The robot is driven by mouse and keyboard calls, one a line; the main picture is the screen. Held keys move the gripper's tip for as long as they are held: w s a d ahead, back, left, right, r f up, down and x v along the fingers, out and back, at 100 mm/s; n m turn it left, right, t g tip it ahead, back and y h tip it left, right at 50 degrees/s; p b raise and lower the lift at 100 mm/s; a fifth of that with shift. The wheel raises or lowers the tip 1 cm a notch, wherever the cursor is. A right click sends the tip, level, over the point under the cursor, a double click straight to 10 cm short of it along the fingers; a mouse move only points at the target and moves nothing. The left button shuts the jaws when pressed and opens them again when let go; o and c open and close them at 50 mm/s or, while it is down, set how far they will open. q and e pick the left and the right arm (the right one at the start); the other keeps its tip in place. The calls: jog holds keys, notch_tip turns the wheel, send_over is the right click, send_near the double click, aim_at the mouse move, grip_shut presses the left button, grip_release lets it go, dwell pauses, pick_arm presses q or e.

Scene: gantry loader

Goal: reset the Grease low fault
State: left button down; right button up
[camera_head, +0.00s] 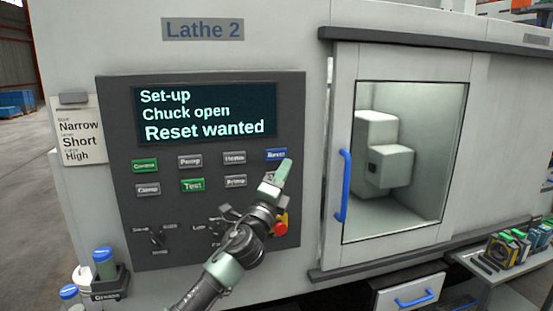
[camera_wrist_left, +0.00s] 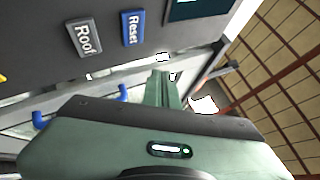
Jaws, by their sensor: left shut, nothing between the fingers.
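The lathe's control panel (camera_head: 120,215) faces me, and its screen (camera_head: 205,113) reads "Set-up", "Chuck open", "Reset wanted". The blue Reset button (camera_head: 277,154) is at the panel's upper right; it also shows in the left wrist view (camera_wrist_left: 133,27), beside the grey Roof button (camera_wrist_left: 85,38). My left gripper (camera_head: 285,166) is shut and empty, its tips just below and right of Reset in the head view. In the left wrist view its fingers (camera_wrist_left: 163,85) show apart from the button. A blue-capped bottle (camera_head: 105,265) stands in a holder labelled Grease (camera_head: 108,286). My right gripper is out of view.
A red stop knob (camera_head: 281,225) sits low on the panel, close to my left wrist. The lathe door (camera_head: 335,120) with a blue handle (camera_head: 344,185) is to the right. A card (camera_head: 80,130) hangs at left.

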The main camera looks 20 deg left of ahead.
aim_at(282, 150)
pick_arm(q)
jog(key=shift+w+a+b, duration=0.5)
jog(key=shift+w+a, duration=0.05)
jog(key=shift+w, duration=0.3)
jog(key=shift+w+a+b, duration=0.5)
jog(key=shift+w+a, duration=0.1)
jog(key=shift+w, duration=0.3)
jog(key=shift+w+a+b, duration=0.5)
jog(key=shift+w+a, duration=0.05)
jog(key=shift+w, duration=0.3)
jog(key=shift+w+a, duration=0.25)
jog(key=shift+w, duration=0.05)
jog(key=shift+w+a+b, duration=0.2)
jog(key=shift+w+b, duration=0.1)
jog(key=shift+b, duration=0.25)
dwell(0.5)
dwell(0.3)
jog(key=shift+s+d+p, duration=0.25)
jog(key=shift+s+p, duration=0.05)
jog(key=shift+p, duration=0.1)
jog(key=shift+s+d, duration=0.15)
jog(key=shift+s, duration=0.2)
